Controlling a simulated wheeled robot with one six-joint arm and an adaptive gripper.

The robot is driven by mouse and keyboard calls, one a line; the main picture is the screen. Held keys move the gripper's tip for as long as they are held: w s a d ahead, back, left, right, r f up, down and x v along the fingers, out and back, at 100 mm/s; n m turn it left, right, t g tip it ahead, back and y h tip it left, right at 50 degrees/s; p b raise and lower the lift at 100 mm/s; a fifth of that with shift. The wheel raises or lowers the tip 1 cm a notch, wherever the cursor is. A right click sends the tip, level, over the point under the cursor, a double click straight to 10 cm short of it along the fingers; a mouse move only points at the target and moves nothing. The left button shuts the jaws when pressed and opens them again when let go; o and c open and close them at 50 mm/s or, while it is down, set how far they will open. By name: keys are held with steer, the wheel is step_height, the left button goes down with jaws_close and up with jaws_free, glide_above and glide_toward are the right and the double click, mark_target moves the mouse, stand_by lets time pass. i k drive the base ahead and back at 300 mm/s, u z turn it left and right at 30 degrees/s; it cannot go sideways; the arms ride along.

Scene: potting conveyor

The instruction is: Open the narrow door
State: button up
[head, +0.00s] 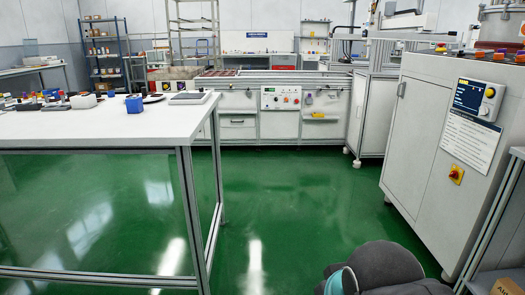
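A tall white cabinet (445,150) stands at the right. On its left part is a narrow door (418,135) with a dark handle (401,90) near its upper left edge. The door looks shut. The white bench (240,125) at the back also has front panels, so I cannot tell for sure which door is the narrow one. Grey rounded links of my arm (378,268) show at the bottom, to the right of centre. My gripper is not in view.
A white table (110,125) with small parts on it fills the left; its metal leg (190,205) stands near the centre. The green floor (290,205) between table and cabinet is clear. A metal-framed stand (490,220) and cardboard box (508,286) are at the lower right.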

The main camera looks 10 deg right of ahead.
mark_target(359, 84)
steer(key=z, duration=0.3)
steer(key=i, duration=1.9)
steer(key=z, duration=0.25)
steer(key=i, duration=3.05)
steer(key=u, duration=0.2)
